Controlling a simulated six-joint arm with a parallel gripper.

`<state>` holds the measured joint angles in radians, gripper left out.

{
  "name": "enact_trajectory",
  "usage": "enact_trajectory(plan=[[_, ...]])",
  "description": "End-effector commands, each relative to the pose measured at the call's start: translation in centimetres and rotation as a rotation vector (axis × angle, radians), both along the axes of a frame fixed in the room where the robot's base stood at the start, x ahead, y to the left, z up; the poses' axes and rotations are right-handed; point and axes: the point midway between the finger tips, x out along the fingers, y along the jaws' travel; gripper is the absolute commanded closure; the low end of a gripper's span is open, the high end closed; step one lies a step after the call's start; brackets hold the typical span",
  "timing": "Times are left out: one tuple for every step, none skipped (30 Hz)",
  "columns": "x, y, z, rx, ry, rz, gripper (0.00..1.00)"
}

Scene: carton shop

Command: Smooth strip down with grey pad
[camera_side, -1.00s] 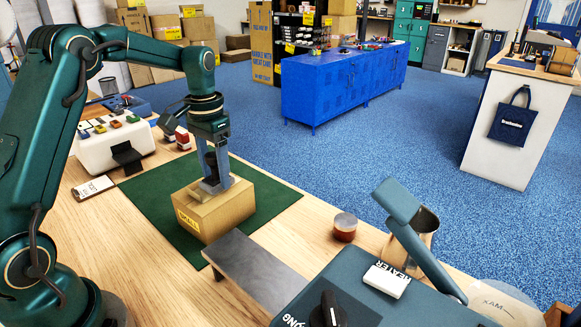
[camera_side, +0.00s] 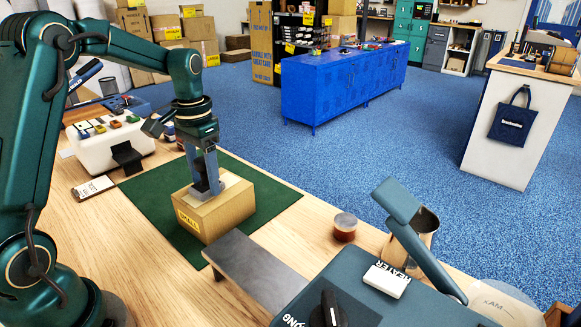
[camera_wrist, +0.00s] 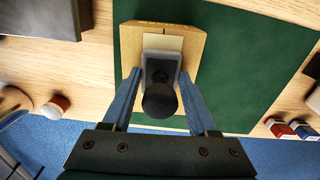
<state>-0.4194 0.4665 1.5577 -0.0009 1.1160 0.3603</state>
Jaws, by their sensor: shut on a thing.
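A small cardboard box (camera_side: 222,210) with a yellow label stands on the green mat (camera_side: 160,194). In the wrist view a pale strip (camera_wrist: 162,42) lies on the box top, partly hidden under the pad. The grey pad (camera_wrist: 160,60) has a round black knob and sits over the strip; I cannot tell how firmly it touches. My gripper (camera_wrist: 160,82) is shut on the pad, one blue finger on each side. In the side view my gripper (camera_side: 207,184) points down at the box top.
A grey raised plate (camera_side: 258,268) stands close to the box at the front right. The left of the mat is clear.

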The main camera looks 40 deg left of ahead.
Motion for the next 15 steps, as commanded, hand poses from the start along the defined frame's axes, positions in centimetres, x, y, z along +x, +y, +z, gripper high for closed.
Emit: enact_trajectory(plan=[[-0.22,-0.01,0.00,0.000,0.002,0.000,0.85],[-0.28,-0.02,0.01,0.000,0.001,0.000,0.85],[-0.33,-0.02,0.02,0.000,0.001,0.000,0.85],[-0.35,-0.03,0.01,0.000,0.001,0.000,0.85],[-0.37,-0.03,0.01,0.000,0.001,0.000,0.85],[-0.37,-0.03,0.00,0.000,0.001,0.000,0.85],[-0.37,-0.03,0.00,0.000,0.001,0.000,0.85],[-0.36,-0.03,0.00,0.000,0.001,0.000,0.85],[-0.36,-0.03,0.00,0.000,0.001,0.000,0.85],[-0.35,-0.03,0.00,0.000,0.001,0.000,0.85],[-0.35,-0.03,0.00,0.000,0.000,0.000,0.85],[-0.35,-0.03,0.00,0.000,0.000,0.000,0.85],[-0.37,-0.03,0.00,0.000,0.000,0.000,0.85],[-0.42,-0.03,0.00,0.000,0.000,0.000,0.85],[-0.53,-0.04,-0.01,0.000,0.001,0.000,0.85]])
